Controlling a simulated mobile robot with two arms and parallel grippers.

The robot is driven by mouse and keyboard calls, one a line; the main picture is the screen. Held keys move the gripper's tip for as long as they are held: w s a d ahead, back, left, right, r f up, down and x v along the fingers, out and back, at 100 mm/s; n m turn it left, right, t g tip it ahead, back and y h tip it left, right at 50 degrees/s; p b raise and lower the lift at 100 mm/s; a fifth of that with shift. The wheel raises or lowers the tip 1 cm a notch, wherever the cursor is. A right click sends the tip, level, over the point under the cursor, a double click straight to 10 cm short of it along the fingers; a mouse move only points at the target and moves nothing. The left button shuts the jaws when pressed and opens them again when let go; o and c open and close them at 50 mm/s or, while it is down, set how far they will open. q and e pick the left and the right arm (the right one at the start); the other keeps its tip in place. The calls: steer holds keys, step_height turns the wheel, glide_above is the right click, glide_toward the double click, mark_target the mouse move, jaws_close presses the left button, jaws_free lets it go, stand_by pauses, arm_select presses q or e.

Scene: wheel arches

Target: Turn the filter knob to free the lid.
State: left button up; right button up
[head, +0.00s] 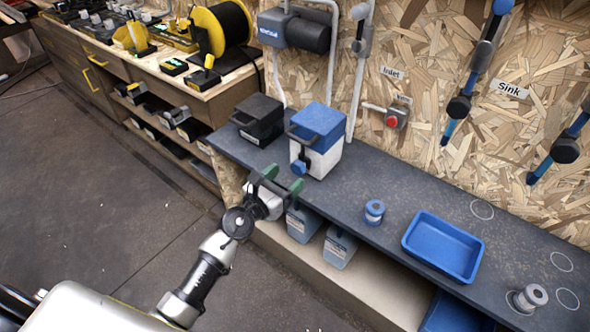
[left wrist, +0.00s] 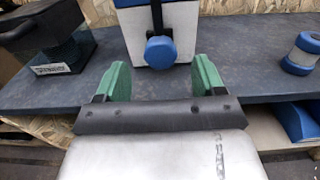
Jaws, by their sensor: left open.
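The filter unit is a white box with a blue lid (head: 318,126) and a dark handle, standing on the dark bench. The blue filter knob (head: 299,168) sits low on its front face. In the left wrist view the knob (left wrist: 160,52) is centred just beyond the fingertips, below a dark vertical bar. My left gripper (head: 283,180) is open, its green fingers pointing at the knob. In the left wrist view the left gripper (left wrist: 162,82) has nothing between its fingers, and the knob looks apart from them. My right gripper is not in view.
A black box (head: 258,118) stands left of the filter unit. A blue-and-white cylinder (head: 374,212) and a blue tray (head: 443,246) lie to the right on the bench (head: 340,190). Blue-grey containers (head: 340,246) sit below it. A red valve (head: 396,118) is on the wall.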

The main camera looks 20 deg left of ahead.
mark_target(296, 169)
arm_select(q)
steer(key=x, duration=0.2)
steer(key=shift+w+d, duration=0.15)
steer(key=shift+w, duration=0.15)
steer(key=shift+w+d, duration=0.2)
steer(key=shift+w, duration=0.35)
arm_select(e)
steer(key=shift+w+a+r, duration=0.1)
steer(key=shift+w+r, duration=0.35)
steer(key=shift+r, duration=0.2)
arm_select(q)
steer(key=c, duration=0.9)
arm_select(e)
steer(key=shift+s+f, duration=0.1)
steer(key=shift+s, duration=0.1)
